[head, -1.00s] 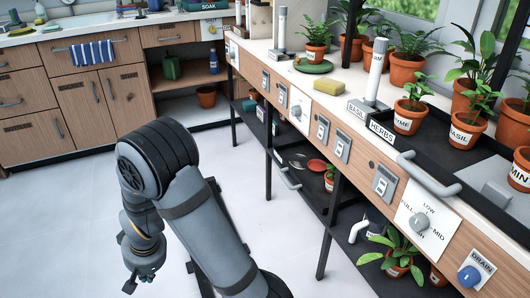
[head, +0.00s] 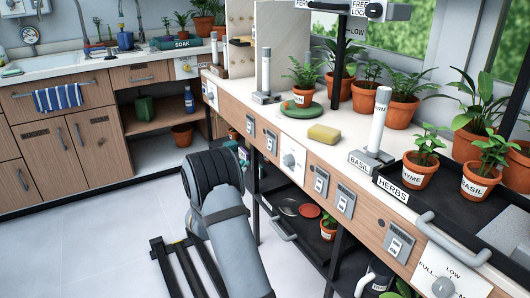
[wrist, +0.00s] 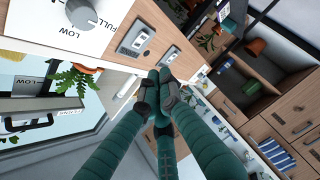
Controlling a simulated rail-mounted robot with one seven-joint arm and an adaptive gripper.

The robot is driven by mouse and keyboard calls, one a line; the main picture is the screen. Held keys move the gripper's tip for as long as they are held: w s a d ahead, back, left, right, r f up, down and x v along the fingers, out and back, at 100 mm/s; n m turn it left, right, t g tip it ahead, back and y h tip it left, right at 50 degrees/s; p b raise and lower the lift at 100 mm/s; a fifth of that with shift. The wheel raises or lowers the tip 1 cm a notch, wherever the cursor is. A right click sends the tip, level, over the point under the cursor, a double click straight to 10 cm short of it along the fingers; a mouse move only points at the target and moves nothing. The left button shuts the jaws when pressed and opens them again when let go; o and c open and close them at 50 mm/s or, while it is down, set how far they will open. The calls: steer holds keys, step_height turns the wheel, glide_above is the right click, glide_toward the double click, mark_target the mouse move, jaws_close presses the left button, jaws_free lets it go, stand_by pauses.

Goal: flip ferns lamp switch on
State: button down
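Wall switches in grey plates are set along the wooden front of the bench. In the head view, one pair has a left switch (head: 251,127) and a right switch (head: 271,141). Another pair has a left switch (head: 321,181) and a right switch (head: 345,200), and a single switch (head: 399,242) is nearer. The wrist view shows two switches, one (wrist: 137,40) beside a dial and another (wrist: 170,55) near my fingertips. My gripper (wrist: 158,84) has its teal fingers together, apparently empty. It is out of the head view.
A dial (head: 290,161) sits between the switch pairs, and a bar handle (head: 455,242) juts from the bench front. Potted herbs stand in a black tray (head: 389,187). In the wrist view, a FERNS label (wrist: 88,112) shows at left. The floor (head: 110,235) is clear at left.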

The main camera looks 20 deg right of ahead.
mark_target(270, 144)
steer(key=shift+n, duration=0.4)
steer(key=shift+w, duration=0.1)
steer(key=s+d+b+x, duration=0.2)
steer(key=x, duration=1)
steer(key=shift+w+d+f, duration=0.2)
steer(key=shift+w+d, duration=0.15)
